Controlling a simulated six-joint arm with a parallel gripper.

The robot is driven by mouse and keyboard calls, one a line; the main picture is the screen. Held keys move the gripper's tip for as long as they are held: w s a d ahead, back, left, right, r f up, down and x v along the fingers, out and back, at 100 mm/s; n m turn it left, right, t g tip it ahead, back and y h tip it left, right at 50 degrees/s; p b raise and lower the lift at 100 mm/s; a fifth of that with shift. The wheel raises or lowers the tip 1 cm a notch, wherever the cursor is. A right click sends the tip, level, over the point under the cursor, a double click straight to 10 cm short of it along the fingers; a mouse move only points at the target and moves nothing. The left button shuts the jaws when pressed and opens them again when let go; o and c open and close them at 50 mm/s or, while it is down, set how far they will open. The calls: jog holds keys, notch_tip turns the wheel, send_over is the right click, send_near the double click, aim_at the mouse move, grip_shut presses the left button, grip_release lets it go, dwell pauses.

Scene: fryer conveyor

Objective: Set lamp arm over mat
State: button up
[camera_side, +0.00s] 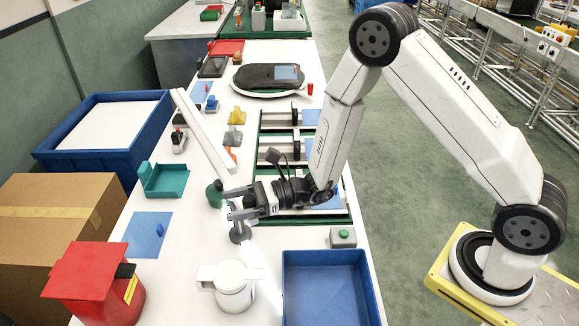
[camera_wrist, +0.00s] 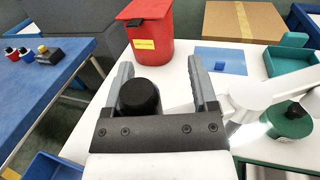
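The bar also shows at the right of the wrist view (camera_wrist: 262,96). My gripper (camera_side: 234,203) is at that end with fingers apart. In the wrist view, a round black knob (camera_wrist: 139,98) stands between the fingers (camera_wrist: 160,82), nearer the left one, with a clear gap on the right. A blue mat (camera_side: 140,246) with a small blue peg lies to the left.
A teal tray (camera_side: 165,181) and a green object (camera_side: 214,194) are near the gripper. A green-framed rack (camera_side: 271,120) lies behind it.

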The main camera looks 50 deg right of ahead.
jog(key=shift+o, duration=0.7)
jog(key=shift+r, duration=0.1)
jog(key=shift+s, duration=0.1)
jog(key=v, duration=0.7)
jog(key=shift+s+d, duration=0.2)
jog(key=shift+d, duration=0.1)
